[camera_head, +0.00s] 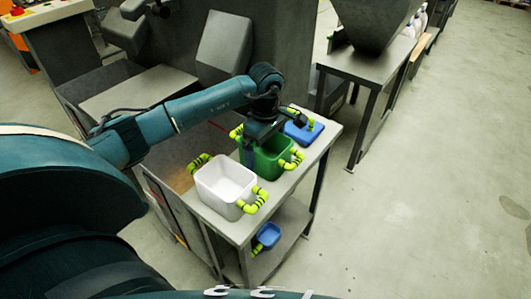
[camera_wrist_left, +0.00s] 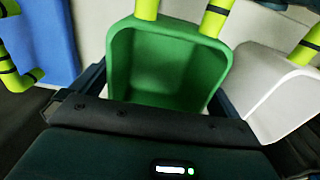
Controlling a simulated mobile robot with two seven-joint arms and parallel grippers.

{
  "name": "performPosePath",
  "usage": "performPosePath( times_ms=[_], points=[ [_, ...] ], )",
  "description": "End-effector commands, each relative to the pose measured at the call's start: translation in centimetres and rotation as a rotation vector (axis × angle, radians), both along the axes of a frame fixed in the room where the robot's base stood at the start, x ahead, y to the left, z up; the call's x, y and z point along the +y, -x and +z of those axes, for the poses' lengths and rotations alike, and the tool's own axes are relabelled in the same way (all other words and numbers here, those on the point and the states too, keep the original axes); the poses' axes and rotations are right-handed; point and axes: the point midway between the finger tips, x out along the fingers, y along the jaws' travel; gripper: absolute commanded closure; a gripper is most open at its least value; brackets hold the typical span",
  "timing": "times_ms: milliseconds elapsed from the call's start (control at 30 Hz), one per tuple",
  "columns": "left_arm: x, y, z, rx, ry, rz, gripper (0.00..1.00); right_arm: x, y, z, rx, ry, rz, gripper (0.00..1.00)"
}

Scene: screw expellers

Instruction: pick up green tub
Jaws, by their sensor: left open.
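The green tub (camera_head: 273,165) stands on the grey table between a white tub and a blue tub, with yellow-green handles on two sides. In the left wrist view the green tub (camera_wrist_left: 165,65) fills the middle and looks empty where its inside shows. My left gripper (camera_head: 262,138) is open, directly over the tub's far part and pointing down. In the wrist view its dark fingers show on both sides of the tub, partly hidden by the gripper body. I cannot tell whether they touch it. My right gripper is not in view.
The white tub (camera_head: 225,184) stands close in front of the green one, and the blue tub (camera_head: 303,131) close behind it. A small blue tub (camera_head: 268,235) sits on the table's lower shelf. Floor to the right is clear.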

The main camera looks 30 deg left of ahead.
Motion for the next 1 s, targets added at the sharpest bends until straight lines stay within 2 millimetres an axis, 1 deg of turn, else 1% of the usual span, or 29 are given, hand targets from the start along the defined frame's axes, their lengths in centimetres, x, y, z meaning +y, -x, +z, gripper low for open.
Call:
performPosePath(
  times_ms=[33, 100, 367, 467, 867, 1000],
  points=[
    [0.04, 0.02, -0.78, 0.002, 0.000, 0.002, 0.00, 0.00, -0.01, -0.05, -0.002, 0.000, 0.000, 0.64],
    [0.05, 0.01, -1.32, 0.001, 0.000, 0.002, 0.00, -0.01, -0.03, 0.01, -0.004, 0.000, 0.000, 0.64],
    [0.07, -0.02, -1.60, -0.001, -0.001, 0.002, 0.00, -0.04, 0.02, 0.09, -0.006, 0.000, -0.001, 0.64],
    [0.08, -0.02, -1.59, -0.001, -0.001, 0.002, 0.07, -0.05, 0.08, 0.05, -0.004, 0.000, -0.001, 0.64],
    [0.08, -0.02, -1.56, -0.001, -0.001, 0.002, 0.39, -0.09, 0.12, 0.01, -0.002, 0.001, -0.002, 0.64],
    [0.09, -0.05, -1.52, -0.002, -0.001, 0.002, 0.40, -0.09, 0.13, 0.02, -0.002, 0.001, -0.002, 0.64]
  ],
)
